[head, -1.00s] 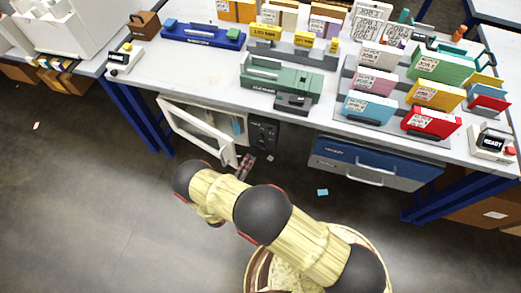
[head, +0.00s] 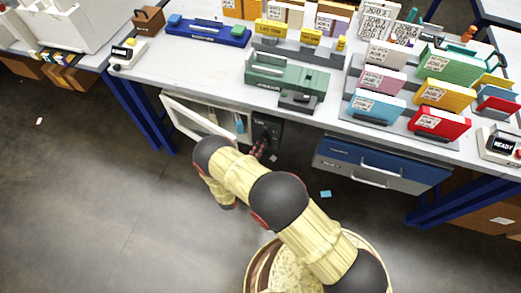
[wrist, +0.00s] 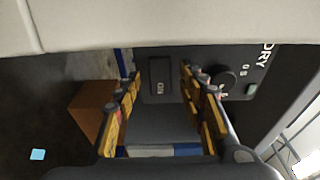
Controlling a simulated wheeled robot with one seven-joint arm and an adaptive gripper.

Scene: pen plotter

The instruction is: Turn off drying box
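The drying box (head: 266,132) stands under the workbench, with its white-framed door (head: 192,115) swung open to the left. Its dark control panel also shows in the wrist view (wrist: 205,62), with part of a "DRY" label, a round black knob (wrist: 222,80), a small green piece (wrist: 251,89) and a dark rectangular switch-like part (wrist: 161,76) with small marks. My gripper (wrist: 160,82) is open and empty, its fingers on either side of that rectangular part in the picture. I cannot tell whether they touch the panel. In the head view my gripper (head: 259,147) is small, in front of the panel.
A blue and grey drawer unit (head: 375,165) hangs under the bench to the right. The bench top (head: 205,70) is above and holds a green machine (head: 285,75). A small blue piece (head: 325,194) lies on the open floor.

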